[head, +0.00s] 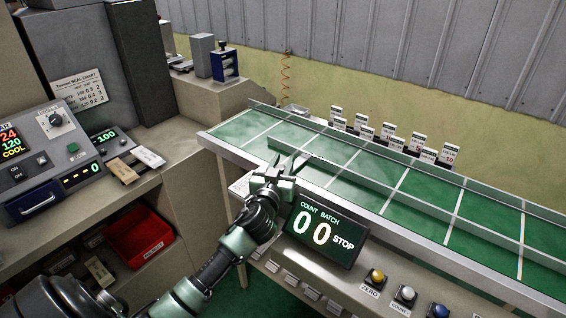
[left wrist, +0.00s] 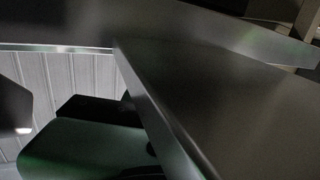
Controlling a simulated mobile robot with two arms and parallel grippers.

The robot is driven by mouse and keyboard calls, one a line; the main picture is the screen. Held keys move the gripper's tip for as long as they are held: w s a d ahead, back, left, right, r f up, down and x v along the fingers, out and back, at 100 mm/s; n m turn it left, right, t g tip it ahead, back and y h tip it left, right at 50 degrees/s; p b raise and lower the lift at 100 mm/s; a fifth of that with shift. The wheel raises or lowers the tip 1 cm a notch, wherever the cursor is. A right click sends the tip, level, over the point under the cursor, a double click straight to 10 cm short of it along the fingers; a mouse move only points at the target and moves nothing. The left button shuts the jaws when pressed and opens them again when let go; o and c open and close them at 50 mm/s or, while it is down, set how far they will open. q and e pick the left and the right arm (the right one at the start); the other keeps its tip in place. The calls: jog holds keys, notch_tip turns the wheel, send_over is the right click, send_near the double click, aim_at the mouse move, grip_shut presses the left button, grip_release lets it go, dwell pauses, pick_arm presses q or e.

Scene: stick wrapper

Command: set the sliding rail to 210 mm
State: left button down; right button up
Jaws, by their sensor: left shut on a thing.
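The sliding rail (head: 345,170) is a long, low grey strip running lengthwise over the green belt (head: 245,127). My left gripper (head: 289,163) is at the near left end of the rail, above the belt's near edge, and is shut on the rail. The fingers partly hide the spot they hold. In the left wrist view, a broad grey metal surface (left wrist: 215,85) fills much of the picture, close to the camera. No millimetre reading can be made out. My right gripper is not in view.
Buttons (head: 375,277) line the near side. Small white cards (head: 390,130) stand behind the belt. A sealing machine (head: 45,160) and a red bin (head: 140,238) are at the left.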

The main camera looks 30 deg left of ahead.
pick_arm(q)
jog(key=s, duration=0.4)
jog(key=shift+a+f, duration=0.1)
jog(key=shift+f, duration=0.05)
jog(key=shift+s, duration=0.35)
jog(key=shift+w, duration=0.1)
jog(key=c, duration=1.1)
grip_release()
